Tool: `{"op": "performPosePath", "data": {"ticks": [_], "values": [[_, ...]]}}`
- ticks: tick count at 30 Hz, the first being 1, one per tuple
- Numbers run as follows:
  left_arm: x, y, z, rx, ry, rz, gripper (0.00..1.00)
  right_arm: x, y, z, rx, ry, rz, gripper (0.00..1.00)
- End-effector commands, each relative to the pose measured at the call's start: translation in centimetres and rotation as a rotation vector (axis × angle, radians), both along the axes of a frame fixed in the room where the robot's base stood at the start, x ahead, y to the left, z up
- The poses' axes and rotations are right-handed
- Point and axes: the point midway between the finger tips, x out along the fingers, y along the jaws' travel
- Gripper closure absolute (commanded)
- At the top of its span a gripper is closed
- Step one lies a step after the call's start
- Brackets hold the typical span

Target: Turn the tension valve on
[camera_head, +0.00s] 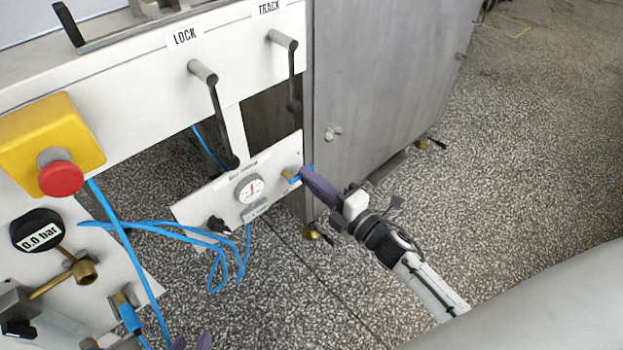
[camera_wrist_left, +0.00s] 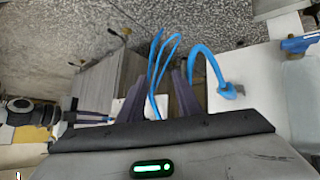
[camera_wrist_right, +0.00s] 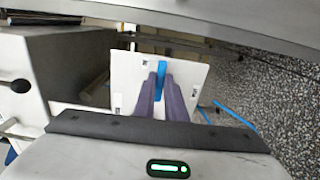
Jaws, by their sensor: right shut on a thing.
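The tension panel is a small tilted white plate (camera_head: 196,211) with a round gauge (camera_head: 250,188), a black knob (camera_head: 217,223) and a small brass valve (camera_head: 289,175) with a blue handle (camera_head: 296,179) at its right end. My right gripper (camera_head: 305,175) is shut on the blue handle, coming from the right. In the right wrist view the blue handle (camera_wrist_right: 161,68) shows between the purple fingers; they hide part of it. My left gripper (camera_head: 191,342) is at the bottom edge of the head view, below the panel. In the left wrist view its fingers (camera_wrist_left: 160,85) stand apart and empty.
Blue hoses (camera_head: 215,270) loop below the panel; they also show beyond my left fingers (camera_wrist_left: 163,60). LOCK (camera_head: 213,105) and TRACK (camera_head: 292,75) levers hang above. A red emergency button (camera_head: 61,178) and a 0.0 bar gauge (camera_head: 38,231) are at left. A grey cabinet (camera_head: 385,80) stands right.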

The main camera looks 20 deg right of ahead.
Motion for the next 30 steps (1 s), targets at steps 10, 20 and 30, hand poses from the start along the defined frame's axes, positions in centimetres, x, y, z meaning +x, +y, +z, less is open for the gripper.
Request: {"op": "performPosePath", "data": {"ticks": [10,20,30], "values": [[0.0,0.0,0.0,0.0,0.0,0.0,0.69,0.0,0.0,0.0,-0.002,0.0,0.0,0.7],[-0.2,0.3,0.7,0.001,-0.011,0.01,0.69,-3.1,-1.1,0.0,-0.003,0.004,0.0,0.7],[-1.1,0.8,0.7,0.005,-0.02,0.025,0.69,-8.7,-3.1,0.0,-0.003,0.001,0.0,0.7]]}}
